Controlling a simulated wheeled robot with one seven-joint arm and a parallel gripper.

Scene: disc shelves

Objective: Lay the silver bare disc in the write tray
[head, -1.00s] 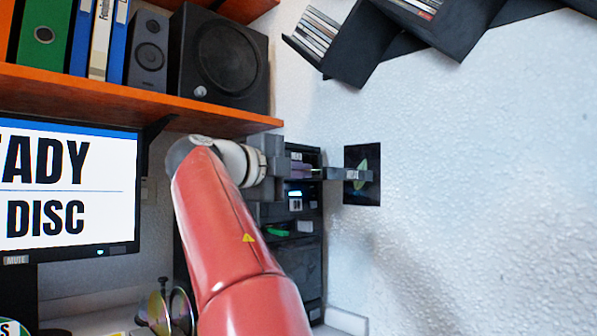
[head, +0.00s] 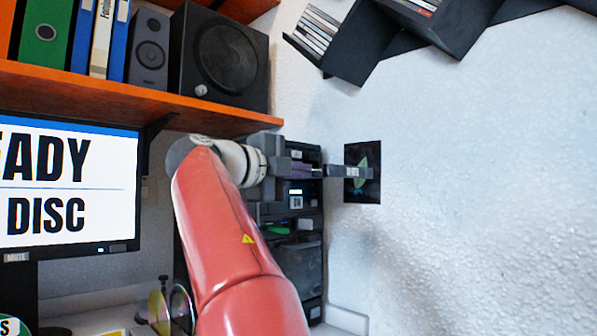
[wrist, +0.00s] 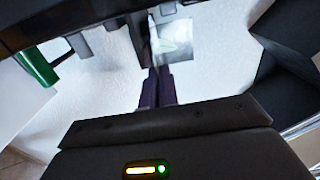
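My gripper (head: 306,171) is beside the dark drive tower, at the level of its upper bays. In the wrist view its two purple fingers (wrist: 157,88) are almost together. A thin pale edge between them, the silver bare disc (wrist: 154,42), shows edge-on; its face is hidden. The write tray (head: 350,172) stands out from the tower to the right, with a label on its front end. It also shows past the fingertips in the wrist view (wrist: 165,12). The fingers are close to the tray; I cannot tell whether the disc touches it.
The drive tower (head: 308,255) has other bays below. An orange shelf (head: 120,98) with speakers and binders hangs above my arm. A monitor (head: 65,190) is at left, with upright discs (head: 160,308) below. Dark case racks (head: 355,45) hang at upper right.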

